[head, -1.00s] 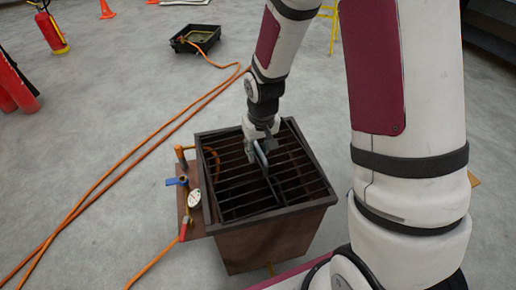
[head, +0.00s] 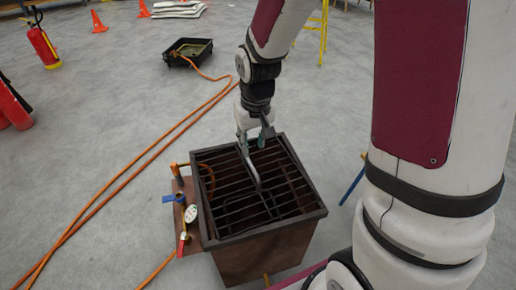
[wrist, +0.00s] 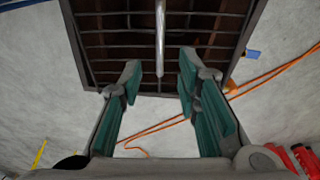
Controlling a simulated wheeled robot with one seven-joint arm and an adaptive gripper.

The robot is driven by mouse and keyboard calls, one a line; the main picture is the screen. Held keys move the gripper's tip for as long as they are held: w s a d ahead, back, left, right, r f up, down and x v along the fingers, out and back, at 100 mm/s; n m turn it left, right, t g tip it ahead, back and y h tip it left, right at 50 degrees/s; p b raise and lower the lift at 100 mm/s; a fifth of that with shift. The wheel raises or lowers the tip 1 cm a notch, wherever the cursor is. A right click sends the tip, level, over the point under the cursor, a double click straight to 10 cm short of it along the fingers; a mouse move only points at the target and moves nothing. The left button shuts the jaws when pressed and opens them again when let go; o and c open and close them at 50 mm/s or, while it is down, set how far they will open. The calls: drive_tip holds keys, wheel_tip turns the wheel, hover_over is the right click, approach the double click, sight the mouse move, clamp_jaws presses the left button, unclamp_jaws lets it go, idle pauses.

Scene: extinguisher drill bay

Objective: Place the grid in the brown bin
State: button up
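The brown bin (head: 262,256) is a box with a dark rim and stands on the floor in the middle of the head view. The grid (head: 285,187), a set of dark parallel bars, lies across the bin's opening inside the rim. It also shows in the wrist view (wrist: 115,40). A grey bent handle (head: 252,174) rises from the grid toward my gripper (head: 255,139). In the wrist view the handle (wrist: 160,35) lies in line with the gap between my spread fingers (wrist: 160,75), with space on both sides. My gripper is open, above the bin's far side.
A side shelf on the bin's left carries a gauge (head: 191,213), a blue valve handle and a red one. Orange hoses (head: 130,165) cross the floor at left. A black tray (head: 187,53), red extinguishers (head: 43,45) and cones stand farther back.

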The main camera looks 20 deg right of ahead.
drive_tip(key=s+r, duration=1.4)
drive_tip(key=s, duration=0.7)
drive_tip(key=s+r+g, duration=0.1)
drive_tip(key=s+r, duration=0.2)
drive_tip(key=s, duration=0.6)
drive_tip(key=shift+s, duration=0.25)
wheel_tip(320, 180, up, 26)
drive_tip(key=t+p, duration=0.3)
drive_tip(key=p, duration=2.1)
drive_tip(key=shift+d+p, duration=0.15)
drive_tip(key=shift+p, duration=0.15)
drive_tip(key=shift+w+r, duration=0.1)
